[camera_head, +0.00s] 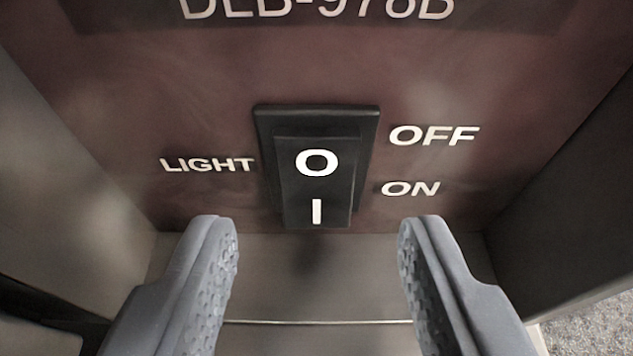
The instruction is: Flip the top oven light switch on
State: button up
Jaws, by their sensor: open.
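The light switch (317,180) is a black rocker in a black frame on a dark reddish panel, near the middle of the view. It bears a white "O" on its upper half and a white "I" on its lower half. The lower half appears to stand out from the frame. "LIGHT" is printed to its left, "OFF" at its upper right and "ON" at its lower right. My gripper (318,235) is open and empty, with its grey fingers spread below and to either side of the switch. I cannot tell how far the fingertips are from the panel.
The reddish panel (190,120) is recessed between side walls (575,180) at left and right. A metal ledge (320,285) lies below the switch. Large lettering, cut off by the top edge, sits above it. Speckled floor shows at the lower right.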

jog(key=shift+x, duration=0.85)
jog(key=shift+s, duration=0.1)
grip_shut()
jog(key=f+t+b, duration=0.1)
jog(key=b, duration=0.1)
jog(key=shift+b, duration=0.4)
jog(key=t+b, duration=0.2)
jog(key=b, duration=0.1)
jog(key=shift+r, duration=0.1)
